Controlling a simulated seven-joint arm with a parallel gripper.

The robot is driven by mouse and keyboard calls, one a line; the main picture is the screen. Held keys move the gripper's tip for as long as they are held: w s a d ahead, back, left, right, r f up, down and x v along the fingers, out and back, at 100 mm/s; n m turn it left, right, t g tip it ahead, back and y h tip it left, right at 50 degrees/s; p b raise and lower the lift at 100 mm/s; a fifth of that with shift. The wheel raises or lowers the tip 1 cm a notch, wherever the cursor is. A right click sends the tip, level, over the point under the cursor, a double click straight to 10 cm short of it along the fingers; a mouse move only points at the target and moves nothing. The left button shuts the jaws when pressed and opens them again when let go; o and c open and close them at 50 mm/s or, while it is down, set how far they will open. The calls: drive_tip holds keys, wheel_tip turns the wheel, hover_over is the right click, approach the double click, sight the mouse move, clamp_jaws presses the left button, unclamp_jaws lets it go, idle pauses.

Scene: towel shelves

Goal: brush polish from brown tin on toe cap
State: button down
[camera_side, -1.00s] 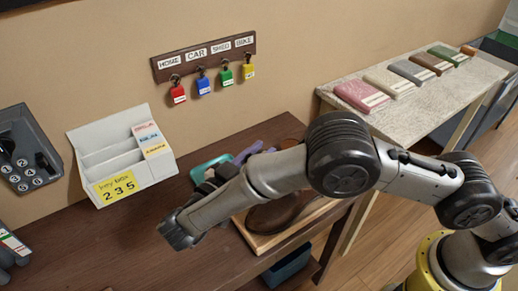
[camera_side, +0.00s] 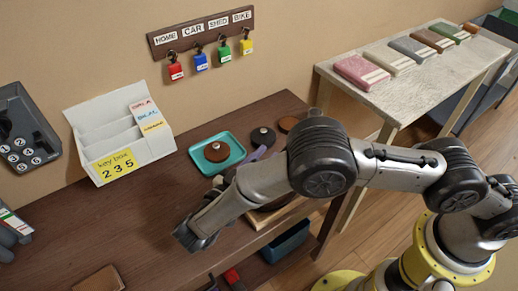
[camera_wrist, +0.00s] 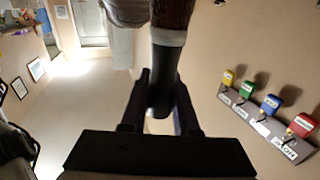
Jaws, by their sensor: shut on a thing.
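My gripper (camera_side: 192,238) hangs low over the dark table, left of the wooden board. In the wrist view its fingers (camera_wrist: 160,105) are shut on a brush (camera_wrist: 167,58) with a dark rounded end, a pale band and a brown upper part. The brush is hard to make out in the side view. A round brown tin (camera_side: 217,151) sits in a teal tray (camera_side: 238,140) behind the gripper.
A wooden board edge (camera_side: 275,215) shows under my arm. A white key box (camera_side: 120,140) and a grey phone (camera_side: 25,130) stand at left. Coloured key tags hang from a wall rack (camera_side: 200,34). Folded towels lie on a pale shelf (camera_side: 400,85) at right.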

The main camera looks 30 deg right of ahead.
drive_tip(key=shift+w+a, duration=0.1)
drive_tip(key=shift+a, duration=0.1)
drive_tip(key=shift+w+a+f, duration=0.1)
drive_tip(key=shift+a+f, duration=0.3)
drive_tip(key=shift+a, duration=0.4)
drive_tip(key=shift+s+r, duration=0.1)
drive_tip(key=shift+s, duration=0.25)
drive_tip(key=shift+w+r, duration=0.1)
drive_tip(key=shift+w, duration=0.05)
drive_tip(key=shift+w+f, duration=0.4)
drive_tip(key=shift+f, duration=0.05)
drive_tip(key=shift+s+r, duration=0.1)
drive_tip(key=shift+s, duration=0.25)
drive_tip(key=r, duration=0.3)
drive_tip(key=shift+s+r, duration=0.15)
drive_tip(key=shift+s, duration=0.15)
drive_tip(key=shift+r, duration=2.8)
